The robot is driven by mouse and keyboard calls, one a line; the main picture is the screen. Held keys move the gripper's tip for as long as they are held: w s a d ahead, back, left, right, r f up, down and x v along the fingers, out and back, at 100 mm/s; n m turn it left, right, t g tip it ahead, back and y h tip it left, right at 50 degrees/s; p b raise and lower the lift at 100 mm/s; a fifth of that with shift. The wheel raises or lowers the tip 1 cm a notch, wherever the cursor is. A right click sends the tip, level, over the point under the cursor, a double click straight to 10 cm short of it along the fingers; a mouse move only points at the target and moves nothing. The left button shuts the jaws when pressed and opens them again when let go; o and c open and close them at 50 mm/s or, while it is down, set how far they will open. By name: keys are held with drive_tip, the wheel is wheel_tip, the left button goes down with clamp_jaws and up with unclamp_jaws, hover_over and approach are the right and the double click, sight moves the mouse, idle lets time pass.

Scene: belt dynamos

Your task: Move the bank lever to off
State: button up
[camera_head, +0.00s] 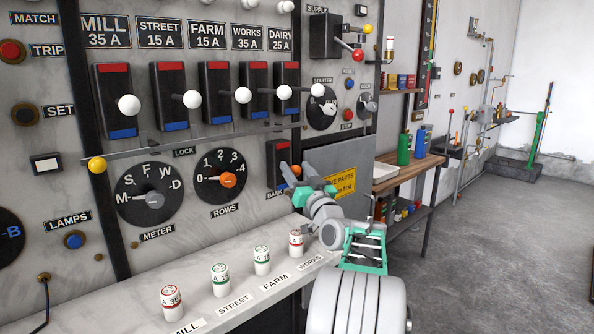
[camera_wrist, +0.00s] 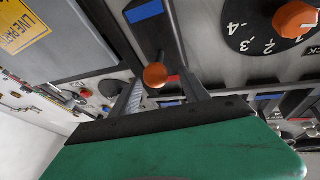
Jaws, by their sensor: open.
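The bank lever is a black plate (camera_head: 283,151) with a red end at the top and a blue end at the bottom. It has an orange knob (camera_head: 296,170) and sits right of the rows dial, its label partly hidden by my arm. My gripper (camera_head: 290,172) is at the lever, with its fingers around the knob in the head view. In the upside-down wrist view the orange knob (camera_wrist: 155,75) appears between the two open fingers (camera_wrist: 163,88), over the red end. Contact with the fingers cannot be told.
The orange-pointer rows dial (camera_head: 221,177) is left of the lever. A grey box with a yellow parts sign (camera_head: 341,183) is close on the right. Several labelled fuses, such as the works fuse (camera_head: 296,243), stand on the ledge below. Five white-knobbed levers are above.

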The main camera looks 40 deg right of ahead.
drive_tip(key=b+v, duration=0.1)
drive_tip(key=v, duration=0.6)
drive_tip(key=shift+s, duration=0.3)
drive_tip(key=shift+f, duration=0.15)
